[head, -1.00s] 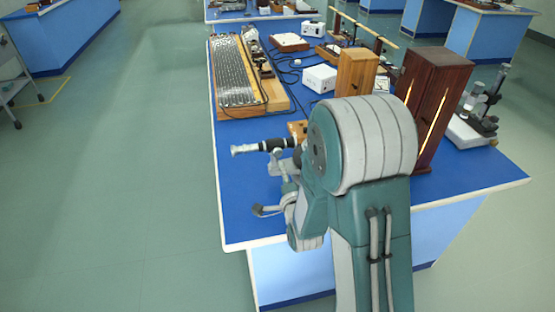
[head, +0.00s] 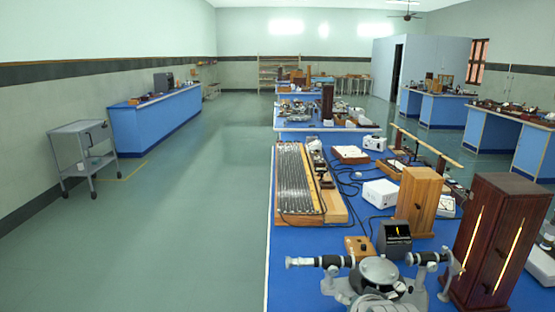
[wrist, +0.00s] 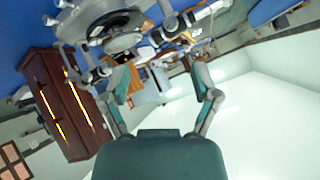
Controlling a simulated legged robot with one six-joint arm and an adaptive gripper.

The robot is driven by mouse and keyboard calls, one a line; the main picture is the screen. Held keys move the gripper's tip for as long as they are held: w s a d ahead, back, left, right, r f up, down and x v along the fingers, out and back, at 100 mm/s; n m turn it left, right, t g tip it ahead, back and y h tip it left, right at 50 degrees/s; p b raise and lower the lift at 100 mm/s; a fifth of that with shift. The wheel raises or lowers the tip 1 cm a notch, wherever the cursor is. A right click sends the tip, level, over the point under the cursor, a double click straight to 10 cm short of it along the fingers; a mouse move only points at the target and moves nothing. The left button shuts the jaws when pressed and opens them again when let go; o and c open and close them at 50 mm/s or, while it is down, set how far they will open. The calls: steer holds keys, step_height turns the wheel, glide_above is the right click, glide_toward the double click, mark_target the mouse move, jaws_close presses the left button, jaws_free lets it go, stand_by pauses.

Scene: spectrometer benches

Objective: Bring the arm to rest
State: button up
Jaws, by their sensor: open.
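In the wrist view my gripper (wrist: 160,84) is open, its two fingers spread well apart with nothing held between them. The wrist picture is turned over, with the blue bench top at the upper edge. A spectrometer with a round table and two telescope tubes shows there (wrist: 112,30), beyond the fingers. It also stands on the near bench in the head view (head: 378,272), at the bottom edge. No part of my arm shows in the head view now.
A dark wooden cabinet with glowing slits (head: 497,240) stands at the near bench's right, near a lighter wooden box (head: 419,200). Open floor (head: 190,230) is left of the bench; a trolley (head: 84,150) stands by the wall.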

steer(key=s+r+n+g, duration=0.3)
steer(key=s+n+g, duration=0.1)
steer(key=s, duration=1.2)
steer(key=shift+s+r+n+g, duration=0.2)
steer(key=shift+s+n+g, duration=0.2)
steer(key=shift+n, duration=0.5)
steer(key=shift+c, duration=0.3)
steer(key=shift+c, duration=1.2)
